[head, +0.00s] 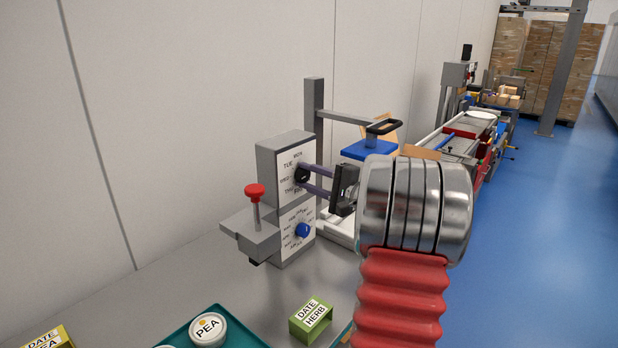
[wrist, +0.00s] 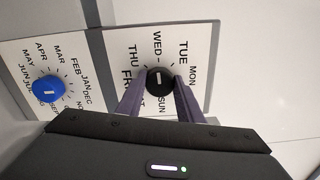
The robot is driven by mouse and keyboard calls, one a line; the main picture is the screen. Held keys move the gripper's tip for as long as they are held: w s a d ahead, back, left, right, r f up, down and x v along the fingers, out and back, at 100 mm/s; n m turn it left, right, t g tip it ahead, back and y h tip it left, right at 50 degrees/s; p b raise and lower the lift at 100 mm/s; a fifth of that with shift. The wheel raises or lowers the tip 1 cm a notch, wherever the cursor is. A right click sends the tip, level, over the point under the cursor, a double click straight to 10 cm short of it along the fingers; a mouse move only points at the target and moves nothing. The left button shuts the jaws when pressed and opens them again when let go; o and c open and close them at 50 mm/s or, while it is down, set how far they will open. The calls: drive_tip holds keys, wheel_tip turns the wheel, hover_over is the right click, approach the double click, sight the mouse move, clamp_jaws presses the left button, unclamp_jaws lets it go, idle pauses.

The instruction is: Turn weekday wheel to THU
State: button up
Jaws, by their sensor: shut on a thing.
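The weekday wheel is a black knob (wrist: 159,79) on a white label panel (wrist: 200,38); in the head view the knob (head: 302,174) is on the upper front of the grey stamping unit (head: 278,150). My gripper (wrist: 159,88) has its two purple-grey fingers on either side of the knob, shut on it. A short white mark on the knob seems to run up-down in the wrist view, in line with WED; its pointing end is hard to tell. THU is up and left of the knob. SAT is partly hidden by a finger. In the head view my gripper (head: 307,179) reaches the panel from the right.
A blue month knob (wrist: 47,89) sits on the neighbouring panel. A red-topped lever (head: 255,192) stands left of the unit. A green DATE HERB box (head: 312,319) and a teal tray (head: 240,338) with a PEA tub (head: 208,329) are in front.

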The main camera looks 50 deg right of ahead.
drive_tip(key=n, duration=0.4)
drive_tip(key=shift+a+f+n, duration=0.15)
drive_tip(key=shift+f+n, duration=0.1)
drive_tip(key=shift+n, duration=0.05)
drive_tip(key=shift+f+n, duration=0.1)
drive_tip(key=shift+n, duration=1.6)
drive_tip(key=o, duration=0.7)
drive_tip(key=shift+c, duration=0.2)
drive_tip(key=o, duration=0.4)
drive_tip(key=shift+s+r, duration=0.1)
drive_tip(key=shift+r, duration=0.1)
drive_tip(key=s+d, duration=0.1)
drive_tip(key=s, duration=1.2)
drive_tip(key=shift+s+d, duration=0.15)
drive_tip(key=shift+s, duration=0.15)
drive_tip(key=shift+f, duration=0.1)
